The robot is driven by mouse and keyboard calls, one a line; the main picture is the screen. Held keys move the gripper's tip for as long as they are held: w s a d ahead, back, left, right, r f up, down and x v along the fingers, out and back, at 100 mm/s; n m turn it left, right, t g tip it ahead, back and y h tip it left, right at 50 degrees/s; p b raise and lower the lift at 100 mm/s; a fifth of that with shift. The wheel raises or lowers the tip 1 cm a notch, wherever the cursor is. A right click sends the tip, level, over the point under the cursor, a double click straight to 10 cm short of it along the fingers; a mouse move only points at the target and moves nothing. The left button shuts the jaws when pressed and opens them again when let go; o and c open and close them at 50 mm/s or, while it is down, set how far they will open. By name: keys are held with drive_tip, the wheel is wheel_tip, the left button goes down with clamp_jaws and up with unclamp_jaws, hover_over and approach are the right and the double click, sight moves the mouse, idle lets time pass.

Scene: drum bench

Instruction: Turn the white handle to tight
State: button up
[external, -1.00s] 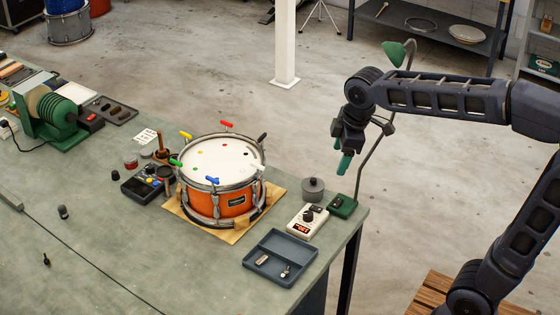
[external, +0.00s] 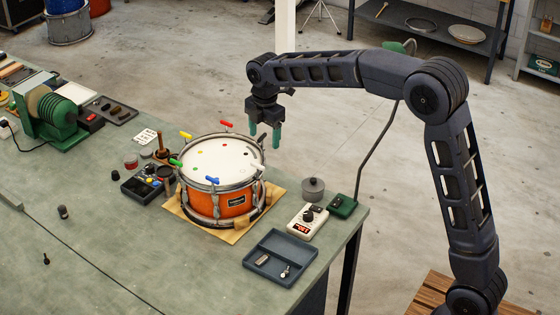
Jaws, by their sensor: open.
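An orange snare drum (external: 234,207) with a white head sits on the bench. Small coloured handles stand around its rim: red (external: 225,123), yellow (external: 185,134), green (external: 175,162) and blue (external: 211,180). The white handle (external: 257,166) is at the right side of the rim, small and pale against the drum head, so its angle is hard to read. My gripper (external: 264,139) points down over the drum's far right edge, above the white handle in the picture.
A tan mat (external: 190,216) lies under the drum. To the right are a grey round tin (external: 313,189), a meter with a red display (external: 307,222) and a lamp's green base (external: 342,207). A blue-grey tray (external: 281,257) is in front. The bench at front left is mostly clear.

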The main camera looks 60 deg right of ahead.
sight(258, 164)
drive_tip(key=shift+n, duration=0.7)
drive_tip(key=w+f, duration=0.1)
drive_tip(key=f, duration=0.3)
drive_tip(key=w+f, duration=0.1)
drive_tip(key=f, duration=0.4)
drive_tip(key=w+d+f, duration=0.1)
drive_tip(key=f, duration=0.4)
drive_tip(key=shift+w+d, duration=0.1)
drive_tip(key=shift+w, duration=0.2)
drive_tip(key=c, duration=1)
